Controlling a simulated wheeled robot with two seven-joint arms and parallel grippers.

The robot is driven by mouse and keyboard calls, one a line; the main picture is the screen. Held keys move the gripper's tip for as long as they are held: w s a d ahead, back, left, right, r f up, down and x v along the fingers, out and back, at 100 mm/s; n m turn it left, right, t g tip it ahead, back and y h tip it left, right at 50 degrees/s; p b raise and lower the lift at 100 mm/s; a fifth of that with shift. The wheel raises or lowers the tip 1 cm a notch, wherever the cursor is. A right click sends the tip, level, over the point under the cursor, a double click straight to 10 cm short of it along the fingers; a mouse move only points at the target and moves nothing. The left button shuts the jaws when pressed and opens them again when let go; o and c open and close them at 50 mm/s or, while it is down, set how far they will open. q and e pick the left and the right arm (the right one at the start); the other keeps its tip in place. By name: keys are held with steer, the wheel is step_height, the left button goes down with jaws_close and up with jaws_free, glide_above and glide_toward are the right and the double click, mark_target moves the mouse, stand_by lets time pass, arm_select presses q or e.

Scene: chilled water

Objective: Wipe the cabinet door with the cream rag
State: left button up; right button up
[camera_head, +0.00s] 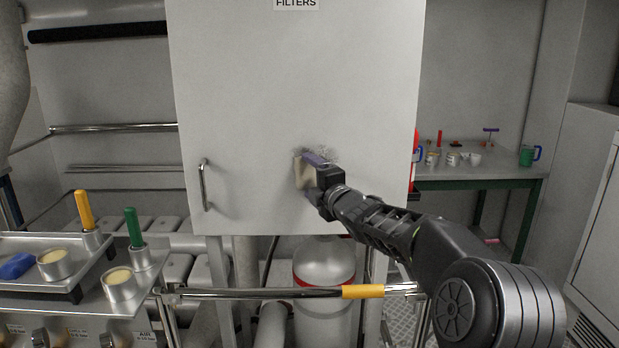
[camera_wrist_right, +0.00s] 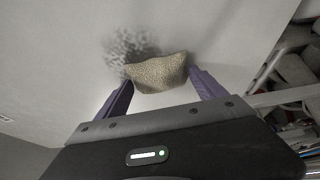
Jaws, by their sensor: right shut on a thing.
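The white cabinet door (camera_head: 290,90) with a "FILTERS" label stands in front of me in the head view; its metal handle (camera_head: 205,185) is at the lower left. My right gripper (camera_head: 308,169) is shut on the cream rag (camera_head: 303,172) at the lower middle of the door. In the right wrist view the rag (camera_wrist_right: 157,72) is bunched between the two purple fingers, at or very near the door surface. A grey speckled smudge (camera_wrist_right: 130,48) shows on the door beside the rag, partly hidden behind it. The left gripper is not in view.
A metal rail with a yellow band (camera_head: 362,291) runs below the door. At the left is a metal counter with yellow (camera_head: 84,209) and green (camera_head: 133,227) handles and cups. A green-edged table (camera_head: 480,180) with mugs stands at the right.

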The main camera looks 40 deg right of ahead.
steer(key=s+d+p, duration=0.2)
steer(key=d, duration=0.1)
stand_by(0.4)
steer(key=shift+s+d, duration=0.1)
steer(key=shift+s+d+p, duration=0.4)
steer(key=shift+s+d, duration=0.2)
steer(key=shift+d, duration=0.2)
steer(key=shift+s+d+p, duration=0.4)
steer(key=shift+s+d, duration=0.2)
steer(key=shift+d, duration=0.15)
steer(key=shift+r+p, duration=0.5)
steer(key=shift+r, duration=0.35)
